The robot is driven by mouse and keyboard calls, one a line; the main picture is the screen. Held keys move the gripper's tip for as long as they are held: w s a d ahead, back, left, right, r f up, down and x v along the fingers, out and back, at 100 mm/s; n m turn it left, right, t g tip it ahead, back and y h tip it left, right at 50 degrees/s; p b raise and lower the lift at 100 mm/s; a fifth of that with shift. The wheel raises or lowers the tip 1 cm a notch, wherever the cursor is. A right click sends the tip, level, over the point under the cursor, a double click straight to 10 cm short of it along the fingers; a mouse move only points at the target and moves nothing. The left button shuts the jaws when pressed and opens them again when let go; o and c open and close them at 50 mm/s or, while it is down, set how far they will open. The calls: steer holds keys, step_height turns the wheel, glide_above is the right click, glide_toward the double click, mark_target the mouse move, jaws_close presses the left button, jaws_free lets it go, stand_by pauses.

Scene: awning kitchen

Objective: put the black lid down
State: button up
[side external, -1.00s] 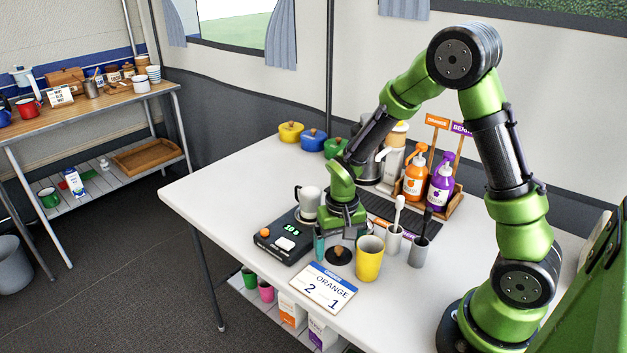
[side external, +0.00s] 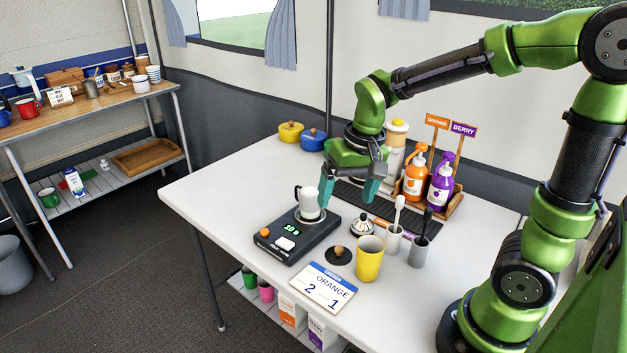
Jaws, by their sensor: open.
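The black lid (side external: 339,256) is a flat dark disc with a brown knob. It lies on the white table, left of the yellow cup and behind the order card. My gripper (side external: 346,203) is open, with its teal fingers pointing down and apart. It is above and behind the lid, away from it, and nothing shows between the fingers.
The yellow cup (side external: 369,259), a small silver item (side external: 361,225), tool holders (side external: 393,242) and an order card (side external: 323,287) are close by. Bottles (side external: 416,176) stand behind.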

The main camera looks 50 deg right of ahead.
steer(key=s+a+r+n+t, duration=0.1)
steer(key=s+a+r+t, duration=0.1)
steer(key=s+r, duration=0.1)
steer(key=s+a+r+n+t+y, duration=0.1)
steer(key=s+a+r+t, duration=0.1)
steer(key=s+r+t, duration=0.1)
steer(key=s+r, duration=0.1)
steer(key=s, duration=0.1)
steer(key=shift+s, duration=0.3)
steer(key=shift+r, duration=0.1)
stand_by(0.7)
